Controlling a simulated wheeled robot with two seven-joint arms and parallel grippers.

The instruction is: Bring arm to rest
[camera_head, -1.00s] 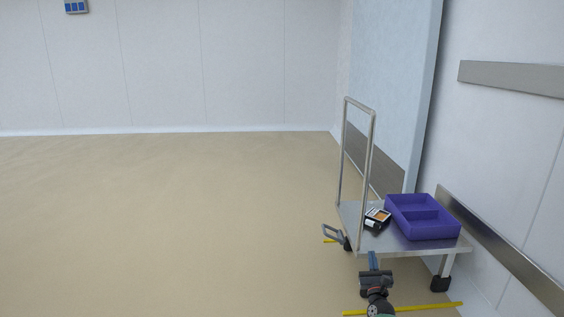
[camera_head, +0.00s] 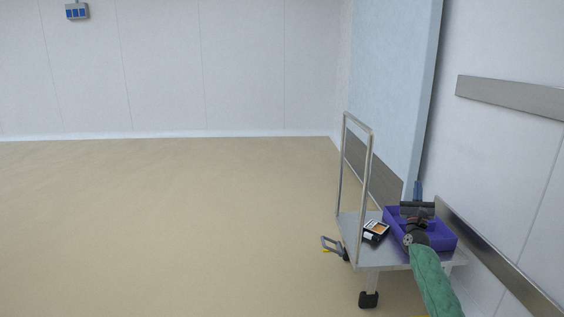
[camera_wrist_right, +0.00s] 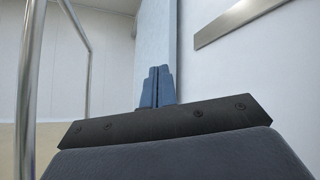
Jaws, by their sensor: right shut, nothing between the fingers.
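My right gripper (camera_head: 418,190) is over the purple divided bin in the head view, its blue fingers together and pointing away toward the wall. The fingers also show in the right wrist view (camera_wrist_right: 157,86), closed with nothing between them. My right arm, in a green sleeve, comes up from the bottom right and hides part of the bin. My left gripper is not in view.
The purple bin (camera_head: 396,230) sits on a steel cart (camera_head: 388,258) with a tall push handle (camera_head: 370,180). A small black tray with orange contents (camera_head: 376,231) lies beside the bin. Walls stand close on the right. The floor on the left is clear.

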